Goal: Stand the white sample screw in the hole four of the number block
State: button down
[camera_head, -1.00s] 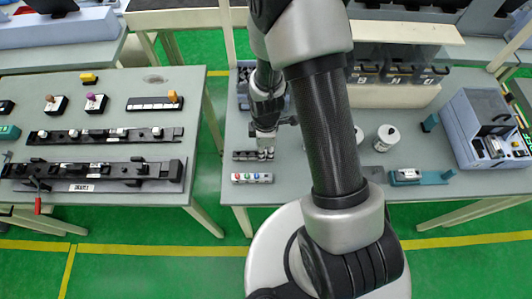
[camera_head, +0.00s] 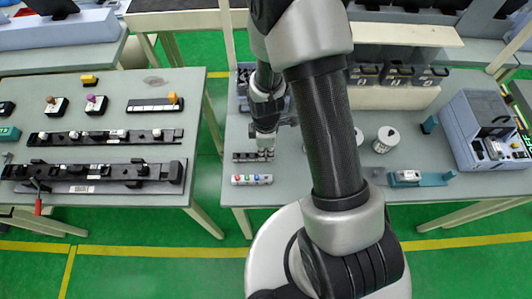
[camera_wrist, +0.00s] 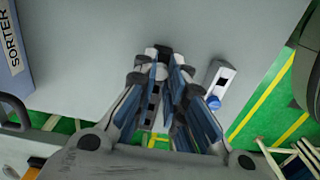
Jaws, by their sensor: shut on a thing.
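The number block (camera_head: 243,157) appears to be the low dark strip with light marks near the front left edge of the right-hand table. In the head view my gripper (camera_head: 265,148) points down just over its right end. In the wrist view my gripper (camera_wrist: 163,75) is closed in, its blue-padded fingers close together. A strip with dark squares (camera_wrist: 154,92) shows between the fingers. The white sample screw cannot be made out clearly in either view; the fingers hide what they hold. I cannot read the hole numbers or tell whether the held thing touches the block.
A grey block with coloured buttons (camera_head: 252,179) lies just in front of the dark strip. White cylinders (camera_head: 386,138), a teal fixture (camera_head: 420,178) and a grey-blue machine (camera_head: 486,132) stand to the right. Dark bins (camera_head: 398,74) stand behind. The left table (camera_head: 100,120) is separate.

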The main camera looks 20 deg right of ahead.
aim_at(266, 153)
jog(key=shift+r+p, duration=1.6)
jog(key=shift+r, duration=0.8)
